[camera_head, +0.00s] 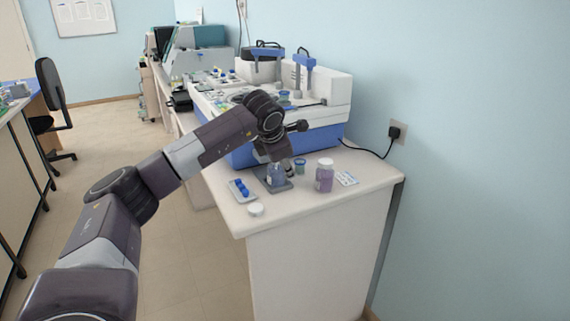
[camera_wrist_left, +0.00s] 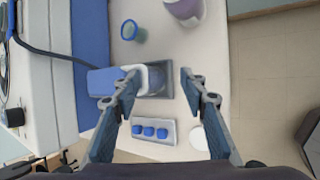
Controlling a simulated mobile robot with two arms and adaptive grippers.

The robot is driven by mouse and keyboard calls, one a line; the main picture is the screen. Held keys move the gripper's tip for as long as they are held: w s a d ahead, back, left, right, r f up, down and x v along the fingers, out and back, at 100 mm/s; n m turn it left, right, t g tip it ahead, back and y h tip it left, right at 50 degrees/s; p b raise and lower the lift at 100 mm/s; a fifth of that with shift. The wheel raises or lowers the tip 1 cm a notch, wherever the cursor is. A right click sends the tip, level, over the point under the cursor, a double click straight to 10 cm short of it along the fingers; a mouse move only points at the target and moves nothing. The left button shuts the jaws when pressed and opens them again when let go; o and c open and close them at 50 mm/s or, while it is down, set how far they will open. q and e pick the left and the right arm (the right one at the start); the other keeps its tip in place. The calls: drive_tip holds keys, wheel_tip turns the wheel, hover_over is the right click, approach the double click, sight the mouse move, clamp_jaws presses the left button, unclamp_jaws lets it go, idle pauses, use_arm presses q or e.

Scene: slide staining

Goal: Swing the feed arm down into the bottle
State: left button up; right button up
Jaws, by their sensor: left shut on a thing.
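A small bluish bottle (camera_head: 276,173) stands on a grey plate (camera_head: 286,186) near the front of the bench. The plate (camera_wrist_left: 173,80) also shows between my fingers in the left wrist view. My left gripper (camera_head: 274,157) is right above the bottle and partly hides it. The contact is hard to make out, and the arm's tip is hidden. My right gripper is out of view.
The blue-and-white machine (camera_head: 322,116) stands behind.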

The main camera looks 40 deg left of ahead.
use_arm(q)
drive_tip(key=shift+s+f+g, duration=0.15)
drive_tip(key=shift+s+f, duration=0.1)
drive_tip(key=shift+f, duration=0.35)
drive_tip(key=shift+s+f+g, duration=0.15)
drive_tip(key=shift+s+f, duration=0.05)
drive_tip(key=shift+f, duration=0.4)
drive_tip(key=w+v, duration=0.1)
drive_tip(key=v, duration=1.2)
drive_tip(key=shift+r, duration=0.65)
drive_tip(key=shift+a+f, duration=0.1)
drive_tip(key=shift+a, duration=0.05)
